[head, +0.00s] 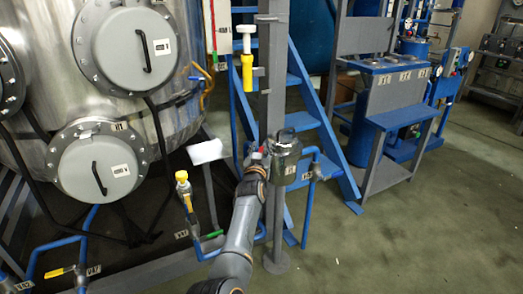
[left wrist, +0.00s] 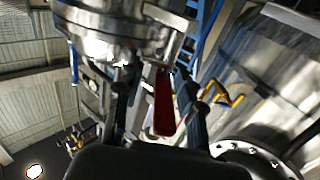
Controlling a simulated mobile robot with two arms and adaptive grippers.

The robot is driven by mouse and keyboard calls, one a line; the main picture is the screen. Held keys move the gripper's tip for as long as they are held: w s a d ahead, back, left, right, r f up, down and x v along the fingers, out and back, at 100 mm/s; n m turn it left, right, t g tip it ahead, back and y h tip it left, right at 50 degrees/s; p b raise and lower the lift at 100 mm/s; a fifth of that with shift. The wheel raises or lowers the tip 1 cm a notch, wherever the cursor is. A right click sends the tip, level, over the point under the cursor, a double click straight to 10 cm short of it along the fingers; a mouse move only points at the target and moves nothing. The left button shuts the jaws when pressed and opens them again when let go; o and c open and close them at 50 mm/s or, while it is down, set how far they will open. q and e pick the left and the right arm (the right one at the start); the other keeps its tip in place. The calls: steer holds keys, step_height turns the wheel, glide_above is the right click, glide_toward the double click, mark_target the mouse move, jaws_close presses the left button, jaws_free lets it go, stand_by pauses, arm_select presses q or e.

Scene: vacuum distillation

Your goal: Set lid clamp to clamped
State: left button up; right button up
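A small grey metal pot (head: 285,163) with a lid is mounted on a grey post in the middle of the head view. In the left wrist view the silver pot (left wrist: 115,25) fills the top, seen from below. A red lever (left wrist: 163,105), which looks like the lid clamp's handle, hangs beside its rim. My left gripper (head: 262,158) is at the pot's left side. In the left wrist view its dark fingers (left wrist: 158,98) stand on either side of the red lever, with gaps showing. The clamp's exact state is too small to tell. My right gripper is out of view.
A large steel tank (head: 60,120) with round hatches stands at the left. The grey post (head: 273,225) carries the pot. Blue stairs (head: 318,110) rise behind it, and a blue-grey bench (head: 395,115) stands at the right. The floor at the lower right is clear.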

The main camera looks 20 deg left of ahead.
mark_target(261, 149)
arm_select(q)
step_height(261, 149, up, 10)
stand_by(0.6)
